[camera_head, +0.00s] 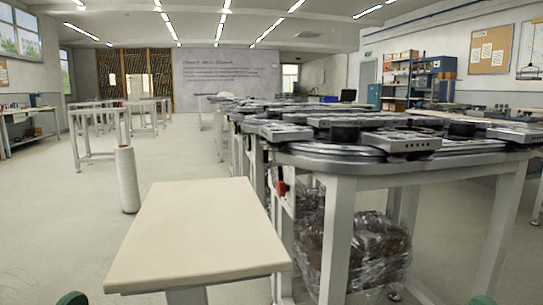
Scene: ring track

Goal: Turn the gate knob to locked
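I cannot make out a gate knob for certain. A small red part (282,187) with a dark piece above it sits on the side of the ring track's frame, near the middle of the view. It is too small to tell whether it is the knob or how it is turned. The ring track (340,160) lies on a grey metal frame on the right, with flat grey and black units along it. Two dark green rounded parts at the bottom edge look like my own arms. Neither gripper's fingers show.
A bare cream-topped table (196,231) stands close in front, left of the track frame. A white roll (127,180) stands upright on the floor behind it. A plastic-wrapped bundle (355,250) lies under the track. Open floor extends to the left, with empty white frames (95,140) further back.

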